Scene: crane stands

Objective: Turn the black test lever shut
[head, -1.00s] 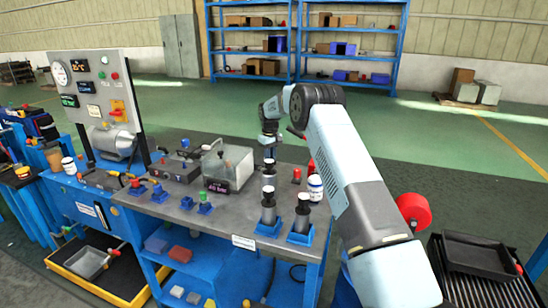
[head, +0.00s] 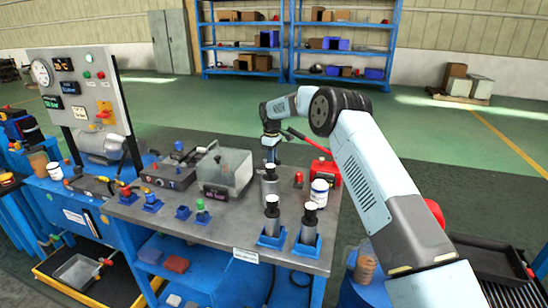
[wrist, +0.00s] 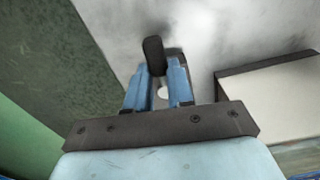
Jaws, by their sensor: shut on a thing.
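My gripper (head: 270,160) is over the back edge of the steel-topped bench, behind a grey cylinder with a dark top. In the wrist view its two blue fingers (wrist: 158,85) are closed around a black lever grip (wrist: 153,50), which sticks out past the fingertips. A white round spot shows between the fingers. The rest of the lever and its pivot are hidden by the fingers. In the head view I cannot make out the lever, as the gripper and the cylinder cover that place.
A clear-walled box (head: 225,172) stands left of my gripper. A red hand pump (head: 325,172) and a white jar (head: 319,193) stand to its right. Two dark-topped cylinders in blue holders (head: 272,240) stand at the front edge. A gauge panel (head: 78,85) rises at left.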

